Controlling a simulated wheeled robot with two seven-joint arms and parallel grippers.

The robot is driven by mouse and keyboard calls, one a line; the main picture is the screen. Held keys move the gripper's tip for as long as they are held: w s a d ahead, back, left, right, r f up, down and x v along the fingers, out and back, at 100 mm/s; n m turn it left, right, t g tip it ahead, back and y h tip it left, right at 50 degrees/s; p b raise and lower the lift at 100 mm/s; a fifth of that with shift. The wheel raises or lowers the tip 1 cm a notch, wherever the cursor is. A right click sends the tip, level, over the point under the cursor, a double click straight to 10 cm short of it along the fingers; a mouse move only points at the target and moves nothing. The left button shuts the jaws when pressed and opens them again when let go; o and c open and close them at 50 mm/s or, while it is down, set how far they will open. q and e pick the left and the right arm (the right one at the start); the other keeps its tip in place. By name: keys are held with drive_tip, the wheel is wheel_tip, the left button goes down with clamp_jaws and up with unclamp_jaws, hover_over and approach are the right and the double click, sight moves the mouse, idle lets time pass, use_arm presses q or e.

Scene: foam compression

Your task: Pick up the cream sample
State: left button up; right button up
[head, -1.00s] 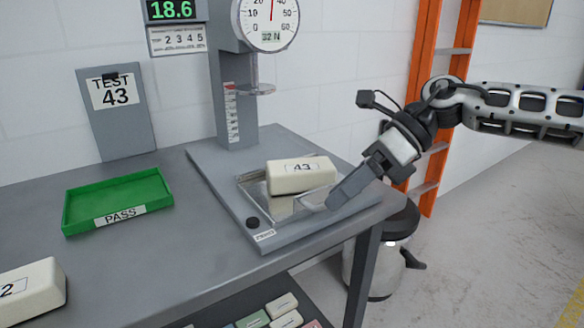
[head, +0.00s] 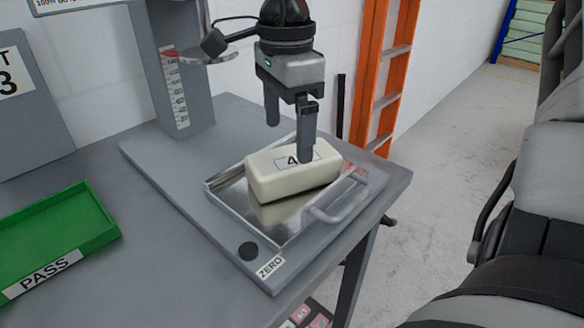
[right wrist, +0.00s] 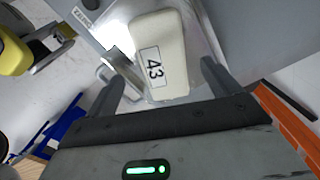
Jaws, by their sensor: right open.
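The cream sample (head: 285,180) is a block with a label, partly covered by a finger in the head view. It lies on the shiny metal tray (head: 222,202) of the test stand. In the right wrist view the cream sample (right wrist: 165,38) shows its "43" label and lies between the open fingers. My right gripper (head: 288,138) is open and points down over the block, one finger in front of it and one behind. I cannot tell whether the fingers touch it. My left gripper is not in view.
The tray sits on the grey stand base (head: 190,190), with a handle (head: 335,205) at its front right. The stand's column (head: 172,70) rises behind left. A green PASS tray (head: 60,235) lies at the left. An orange ladder (head: 385,80) stands beyond the table.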

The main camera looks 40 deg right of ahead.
sight(287, 157)
wheel_tip(287, 157, down, 7)
drive_tip(key=shift+w+d+f, duration=0.1)
drive_tip(key=shift+f, duration=0.1)
drive_tip(key=c, duration=1.1)
drive_tip(key=shift+r, duration=0.15)
